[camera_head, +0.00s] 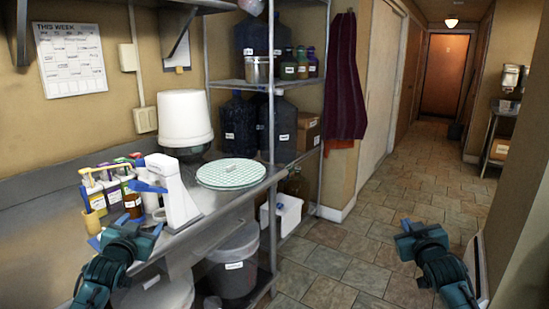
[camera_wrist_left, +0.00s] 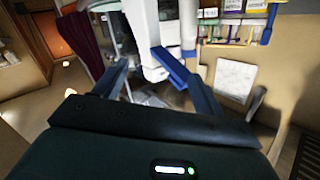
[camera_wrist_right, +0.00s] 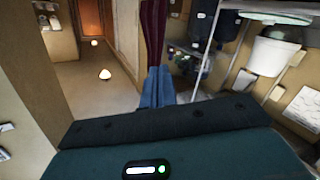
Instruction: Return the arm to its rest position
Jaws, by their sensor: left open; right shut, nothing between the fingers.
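My left gripper (camera_head: 126,226) is in front of the steel counter at the lower left of the head view. Its two blue fingers are spread apart in the left wrist view (camera_wrist_left: 160,88), with nothing held between them. A white device with a blue lever (camera_head: 178,196) stands on the counter just beyond it. My right gripper (camera_head: 408,232) is over the tiled floor at the right of the head view, clear of other things. In the right wrist view its blue fingers (camera_wrist_right: 157,84) are together and empty.
The steel counter (camera_head: 225,205) holds bottles (camera_head: 110,190), a white bucket (camera_head: 185,120) and a round patterned disc (camera_head: 230,173). Grey buckets (camera_head: 235,262) stand beneath. A wire shelf (camera_head: 232,83) holds dark jugs. The tiled floor (camera_head: 345,262) is clear toward the hallway; a wall edge is at right.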

